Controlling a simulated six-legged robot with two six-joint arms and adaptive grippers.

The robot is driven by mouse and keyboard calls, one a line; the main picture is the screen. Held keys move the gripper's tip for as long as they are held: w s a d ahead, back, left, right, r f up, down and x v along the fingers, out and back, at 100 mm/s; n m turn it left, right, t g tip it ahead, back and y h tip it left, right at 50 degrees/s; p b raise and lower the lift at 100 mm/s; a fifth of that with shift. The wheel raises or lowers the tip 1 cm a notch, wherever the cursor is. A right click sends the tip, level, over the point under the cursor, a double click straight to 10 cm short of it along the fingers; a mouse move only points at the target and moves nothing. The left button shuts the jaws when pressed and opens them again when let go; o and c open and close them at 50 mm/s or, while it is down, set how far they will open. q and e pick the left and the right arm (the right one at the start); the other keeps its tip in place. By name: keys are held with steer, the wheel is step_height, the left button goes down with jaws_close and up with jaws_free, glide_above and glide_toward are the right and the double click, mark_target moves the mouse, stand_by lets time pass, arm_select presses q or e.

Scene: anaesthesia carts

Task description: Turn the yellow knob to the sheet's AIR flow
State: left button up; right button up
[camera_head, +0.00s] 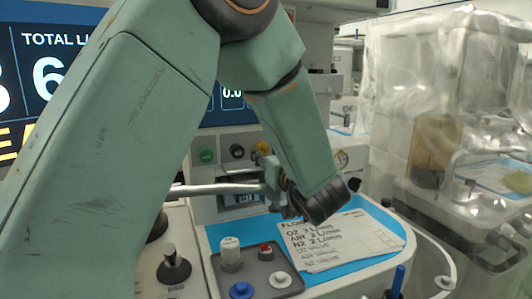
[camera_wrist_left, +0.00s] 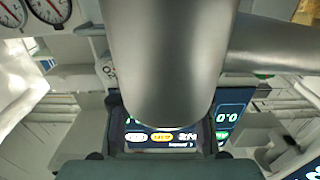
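The yellow knob (camera_head: 262,147) sits at the right end of a row of knobs on the machine front, after a green knob (camera_head: 206,155) and a black knob (camera_head: 237,150). My left gripper (camera_head: 272,172) is just below and close to the yellow knob; I cannot tell whether they touch. Its fingers are small and partly hidden by my wrist, so their opening is unclear. The sheet (camera_head: 340,240) lies on a blue mat, with handwritten O2, AIR and N2 flow lines in L/min; the AIR figure is hard to read. My right gripper is not in view.
A metal bar (camera_head: 215,188) runs below the knobs. A grey tray (camera_head: 258,270) with several caps is on the worktop. A plastic-covered cart (camera_head: 440,90) stands at right. In the left wrist view a large grey cylinder (camera_wrist_left: 163,60) hides much, with a small display (camera_wrist_left: 160,138) below.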

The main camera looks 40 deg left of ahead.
arm_select(q)
steer(key=shift+w+a+f, duration=0.2)
steer(key=shift+a+f, duration=0.05)
steer(key=shift+a, duration=0.3)
steer(key=shift+s+d+r, duration=0.1)
steer(key=shift+d+r, duration=0.1)
steer(key=shift+d, duration=0.1)
steer(key=shift+c, duration=0.7)
steer(key=shift+a, duration=0.1)
steer(key=shift+c, duration=1.4)
steer(key=shift+f, duration=0.1)
jaws_close()
